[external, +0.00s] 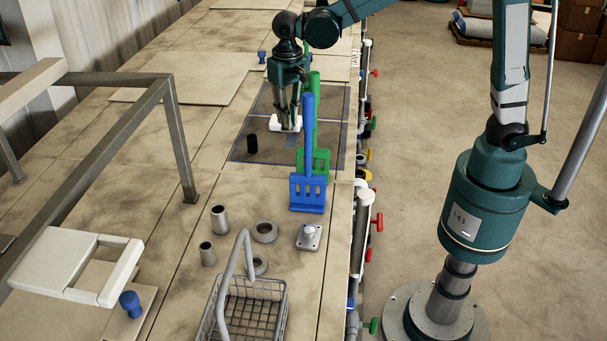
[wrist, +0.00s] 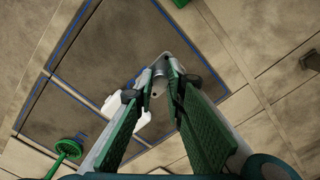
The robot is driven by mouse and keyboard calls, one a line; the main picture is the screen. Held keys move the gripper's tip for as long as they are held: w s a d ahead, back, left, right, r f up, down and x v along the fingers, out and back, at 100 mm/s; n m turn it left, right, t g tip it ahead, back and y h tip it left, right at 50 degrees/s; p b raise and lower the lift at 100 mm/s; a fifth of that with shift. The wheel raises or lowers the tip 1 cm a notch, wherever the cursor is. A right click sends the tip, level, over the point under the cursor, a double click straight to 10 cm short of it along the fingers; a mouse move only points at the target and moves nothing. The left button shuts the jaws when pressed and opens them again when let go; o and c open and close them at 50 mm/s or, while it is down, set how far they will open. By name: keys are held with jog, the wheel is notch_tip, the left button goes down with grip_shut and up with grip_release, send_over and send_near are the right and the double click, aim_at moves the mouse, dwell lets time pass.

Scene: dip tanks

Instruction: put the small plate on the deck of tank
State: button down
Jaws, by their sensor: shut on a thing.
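My gripper (external: 290,128) is over the dark blue-outlined area of the tank deck (external: 205,130). In the wrist view, the fingers (wrist: 161,88) are shut on the knob of a small grey plate (wrist: 181,47). The plate's flat part shows beyond the fingertips; its gap to the surface below cannot be judged. In the external view the held plate is mostly hidden by the gripper and a white fitting (external: 279,122). A similar grey plate with a knob (external: 309,236) sits on the deck nearer the camera.
A blue rack with a tall handle (external: 307,192) and a green one (external: 321,162) stand close by my gripper. Grey rings and tubes (external: 219,219) and a wire basket (external: 245,305) are nearer. Bare deck lies left of the dark area.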

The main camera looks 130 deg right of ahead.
dwell(0.3)
send_over(290, 153)
jog(key=shift+f, duration=2.95)
jog(key=shift+f, duration=2.05)
jog(key=shift+f, duration=0.2)
jog(key=c, duration=2.4)
grip_release()
jog(key=shift+o, duration=0.2)
jog(key=shift+r, duration=0.25)
jog(key=shift+r, duration=5.95)
